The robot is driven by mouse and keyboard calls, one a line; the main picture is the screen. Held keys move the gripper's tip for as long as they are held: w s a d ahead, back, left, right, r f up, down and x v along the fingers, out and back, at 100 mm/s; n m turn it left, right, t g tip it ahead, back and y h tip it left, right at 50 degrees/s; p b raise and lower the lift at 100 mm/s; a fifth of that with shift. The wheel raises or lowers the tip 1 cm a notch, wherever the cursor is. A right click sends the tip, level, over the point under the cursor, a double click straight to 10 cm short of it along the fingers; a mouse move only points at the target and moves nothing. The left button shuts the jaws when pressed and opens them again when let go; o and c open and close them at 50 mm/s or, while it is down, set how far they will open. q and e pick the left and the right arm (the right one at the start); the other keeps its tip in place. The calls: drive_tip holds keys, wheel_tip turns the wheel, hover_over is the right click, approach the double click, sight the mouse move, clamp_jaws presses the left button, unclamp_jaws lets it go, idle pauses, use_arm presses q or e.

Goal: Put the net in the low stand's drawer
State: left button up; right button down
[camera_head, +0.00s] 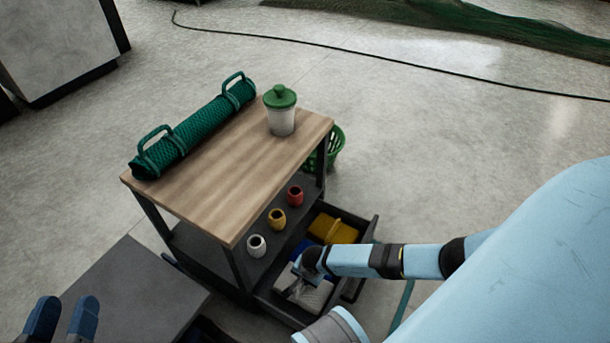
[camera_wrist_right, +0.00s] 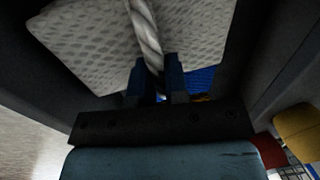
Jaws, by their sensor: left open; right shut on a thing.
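The low stand (camera_head: 205,195) has a wooden top and a dark shelf. Its drawer (camera_head: 372,228) is pulled out to the right. A white net bundle (camera_head: 318,296) lies at the drawer's near end; the right wrist view shows its mesh (camera_wrist_right: 90,45) between dark walls. My right gripper (camera_wrist_right: 156,88) is shut on the bundle's twisted white rope handle (camera_wrist_right: 145,30). In the head view my right arm partly hides the drawer and the bundle. My left gripper (camera_head: 62,318) is open and empty at the lower left, apart from the stand.
A yellow item (camera_head: 332,229) and a blue item lie in the drawer. White, yellow (camera_head: 277,219) and red pots stand on the shelf. A green net roll (camera_head: 195,128) and a green-lidded jar (camera_head: 281,112) are on top. A green basket (camera_head: 335,145) stands behind. A cable crosses the floor.

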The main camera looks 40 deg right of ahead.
wheel_tip(320, 180, down, 4)
drive_tip(key=shift+b, duration=1.05)
use_arm(q)
drive_tip(key=shift+w+a+r+m+t+h, duration=0.3)
drive_tip(key=shift+w+m+h, duration=0.15)
drive_tip(key=shift+m, duration=0.35)
use_arm(e)
drive_tip(key=shift+r, duration=0.1)
use_arm(q)
drive_tip(key=shift+f, duration=0.1)
use_arm(e)
drive_tip(key=c, duration=1.4)
unclamp_jaws()
drive_tip(key=shift+c, duration=0.2)
use_arm(q)
drive_tip(key=shift+y, duration=0.25)
use_arm(e)
drive_tip(key=o, duration=0.3)
